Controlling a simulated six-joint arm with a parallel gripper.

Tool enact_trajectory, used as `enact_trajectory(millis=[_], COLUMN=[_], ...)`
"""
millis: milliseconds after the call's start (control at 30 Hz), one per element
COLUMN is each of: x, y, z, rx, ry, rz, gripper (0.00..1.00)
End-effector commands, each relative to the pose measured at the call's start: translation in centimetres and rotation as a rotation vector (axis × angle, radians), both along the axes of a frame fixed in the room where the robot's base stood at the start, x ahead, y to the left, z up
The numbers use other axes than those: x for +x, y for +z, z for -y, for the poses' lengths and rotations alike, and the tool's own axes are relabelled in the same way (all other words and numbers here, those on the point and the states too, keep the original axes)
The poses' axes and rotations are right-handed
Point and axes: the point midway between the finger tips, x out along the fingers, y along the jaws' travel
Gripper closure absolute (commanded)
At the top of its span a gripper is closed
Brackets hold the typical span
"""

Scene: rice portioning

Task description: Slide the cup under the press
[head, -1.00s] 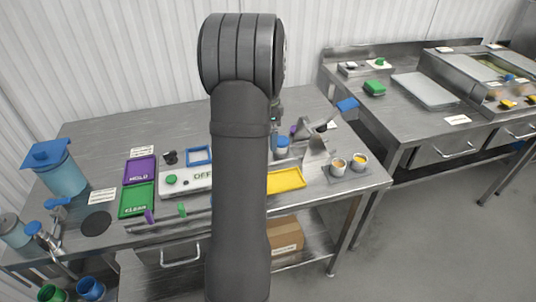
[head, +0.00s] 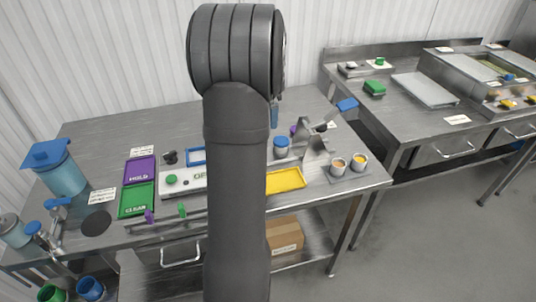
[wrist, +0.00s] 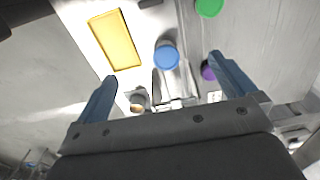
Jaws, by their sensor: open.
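The cup with a blue top (head: 281,142) stands upright on the steel table, just left of the press (head: 316,146). In the head view my arm hides most of the gripper. Whether the cup touches the press is unclear.
A yellow tray (head: 286,180) lies in front of the cup. Two small filled cups (head: 338,166) (head: 359,162) stand right of the press. A purple object (head: 294,130) is behind it. Purple (head: 139,171) and green (head: 136,200) trays lie left. The back of the table is clear.

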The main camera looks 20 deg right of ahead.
Motion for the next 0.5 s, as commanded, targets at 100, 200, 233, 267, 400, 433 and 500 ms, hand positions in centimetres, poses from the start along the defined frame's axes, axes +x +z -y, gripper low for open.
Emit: enact_trajectory(millis=[100, 200, 233, 267, 400, 433, 500], x=[0.00, -0.01, -0.02, -0.02, -0.02, -0.02, 0.02], y=[1.07, 1.36, 1.39, 1.39, 1.37, 1.37, 1.50], z=[0.00, -0.01, -0.01, -0.01, 0.00, -0.01, -0.34], rx=[0.000, 0.000, 0.000, 0.000, 0.000, 0.000, 0.000], ry=[0.000, 0.000, 0.000, 0.000, 0.000, 0.000, 0.001], rz=[0.001, 0.000, 0.000, 0.000, 0.000, 0.000, 0.000], gripper=[0.00, 0.00, 0.00, 0.00, 0.00, 0.04, 0.18])
